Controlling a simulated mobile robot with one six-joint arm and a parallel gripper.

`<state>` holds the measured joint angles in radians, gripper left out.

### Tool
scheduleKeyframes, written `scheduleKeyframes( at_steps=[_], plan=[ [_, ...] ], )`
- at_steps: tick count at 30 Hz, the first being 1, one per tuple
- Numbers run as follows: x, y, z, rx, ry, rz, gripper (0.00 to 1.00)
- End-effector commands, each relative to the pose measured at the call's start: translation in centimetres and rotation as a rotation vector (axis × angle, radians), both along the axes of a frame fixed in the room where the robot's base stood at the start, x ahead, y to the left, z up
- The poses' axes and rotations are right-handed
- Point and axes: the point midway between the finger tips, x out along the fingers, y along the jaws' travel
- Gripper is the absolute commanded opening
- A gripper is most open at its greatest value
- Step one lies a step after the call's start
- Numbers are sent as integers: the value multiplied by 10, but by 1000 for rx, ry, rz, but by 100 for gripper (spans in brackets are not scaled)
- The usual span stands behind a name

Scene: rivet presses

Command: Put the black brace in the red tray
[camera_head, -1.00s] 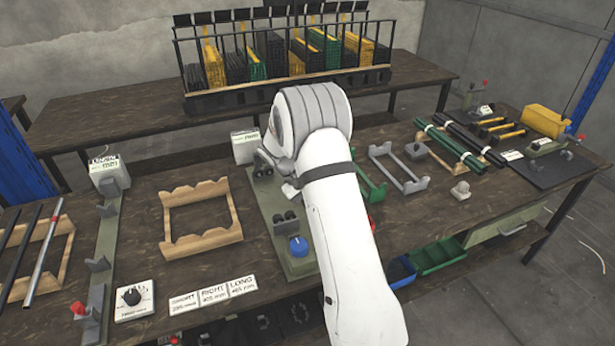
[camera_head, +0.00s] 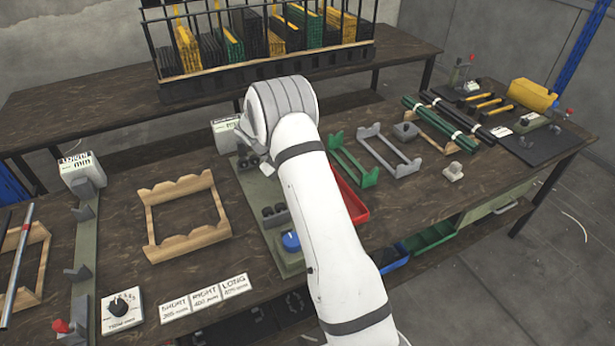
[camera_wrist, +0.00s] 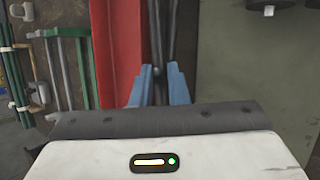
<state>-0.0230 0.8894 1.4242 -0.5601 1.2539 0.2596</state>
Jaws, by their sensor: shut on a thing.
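The black brace (camera_wrist: 157,88) shows in the wrist view as dark, narrow bars meeting at a small round rivet. My gripper (camera_wrist: 157,80) is shut on it with its blue fingers, and the bars run away toward the top of the picture. The red tray (camera_wrist: 118,45) lies just left of the brace in the wrist view. In the head view the red tray (camera_head: 349,197) is partly hidden behind my white arm, in front of a green stand. My gripper and the brace are hidden by the arm there. I cannot tell the brace's height above the tray.
A green stand (camera_head: 352,165) and a grey stand (camera_head: 392,152) stand beyond the red tray. An olive press base (camera_head: 262,205) lies left of my arm. A wooden cradle (camera_head: 186,215) stands further left. Blue (camera_head: 388,258) and green (camera_head: 430,238) bins sit below the bench edge.

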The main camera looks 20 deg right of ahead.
Motion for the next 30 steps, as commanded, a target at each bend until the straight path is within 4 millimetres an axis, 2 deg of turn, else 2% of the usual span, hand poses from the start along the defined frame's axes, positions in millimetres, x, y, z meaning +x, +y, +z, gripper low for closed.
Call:
scheduleKeyframes(
  at_steps=[6, 7, 14, 25, 30],
  plan=[
    [0, 3, -3, 0, 0, 6, 0],
    [0, 4, -2, 0, 1, 7, 17],
    [0, 4, -2, 0, 1, 7, 35],
    [2, 7, 5, 0, -1, 8, 36],
    [12, 24, 29, 0, -4, 10, 36]
  ],
)
